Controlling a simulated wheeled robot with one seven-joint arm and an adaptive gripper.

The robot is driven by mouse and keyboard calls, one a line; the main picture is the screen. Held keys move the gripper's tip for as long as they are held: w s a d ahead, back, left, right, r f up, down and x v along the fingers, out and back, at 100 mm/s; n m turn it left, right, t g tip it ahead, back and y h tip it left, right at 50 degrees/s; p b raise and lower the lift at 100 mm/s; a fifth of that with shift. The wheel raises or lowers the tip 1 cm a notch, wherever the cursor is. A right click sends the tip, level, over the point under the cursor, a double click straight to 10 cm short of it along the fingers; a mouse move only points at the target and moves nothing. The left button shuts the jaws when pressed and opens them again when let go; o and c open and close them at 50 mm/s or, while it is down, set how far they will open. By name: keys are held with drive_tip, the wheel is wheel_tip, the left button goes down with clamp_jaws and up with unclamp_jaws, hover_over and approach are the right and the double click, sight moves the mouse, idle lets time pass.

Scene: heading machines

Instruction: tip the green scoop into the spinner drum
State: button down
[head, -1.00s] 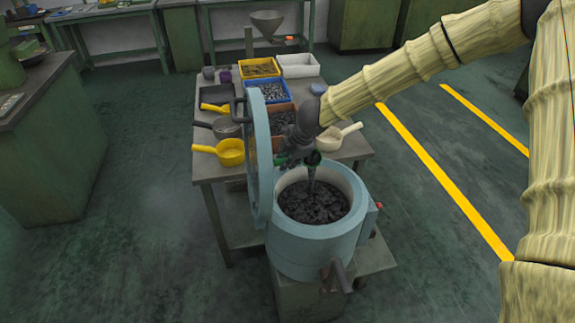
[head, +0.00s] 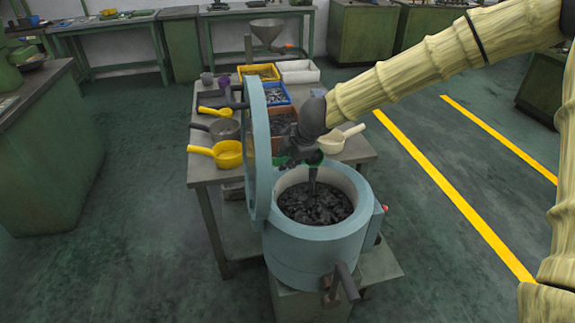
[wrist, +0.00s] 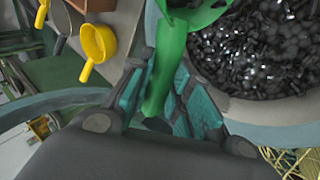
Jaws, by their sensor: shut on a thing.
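In the wrist view, my gripper (wrist: 168,98) is shut on the green handle, and the scoop (wrist: 190,14) reaches toward the drum's mouth. Dark metal pieces (head: 315,208) lie inside the drum. A dark upright shape stands between scoop and pieces; I cannot tell whether it is a shaft or falling pieces. The scoop's inside is not clearly visible.
The drum's round lid (head: 261,150) stands upright at its left. Behind is a grey table (head: 205,170) with a yellow scoop (head: 228,154), a grey scoop (head: 224,130), a cream scoop (head: 332,142) and several bins. Floor is clear on the left.

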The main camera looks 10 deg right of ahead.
drive_tip(key=shift+s+f+t+b, duration=0.3)
drive_tip(key=shift+t+b, duration=0.3)
drive_tip(key=shift+b, duration=3)
drive_tip(key=shift+s+f+t+b, duration=0.15)
drive_tip(key=shift+f+t+b, duration=0.35)
drive_tip(key=shift+b, duration=3.1)
drive_tip(key=t+b, duration=0.1)
drive_tip(key=b, duration=0.4)
drive_tip(key=f+t+b, duration=0.1)
drive_tip(key=b, duration=0.4)
drive_tip(key=shift+s+n, duration=0.3)
drive_tip(key=shift+s, duration=0.05)
drive_tip(key=shift+s+r+t+b, duration=0.15)
drive_tip(key=shift+t+b, duration=0.15)
drive_tip(key=shift+b, duration=1.3)
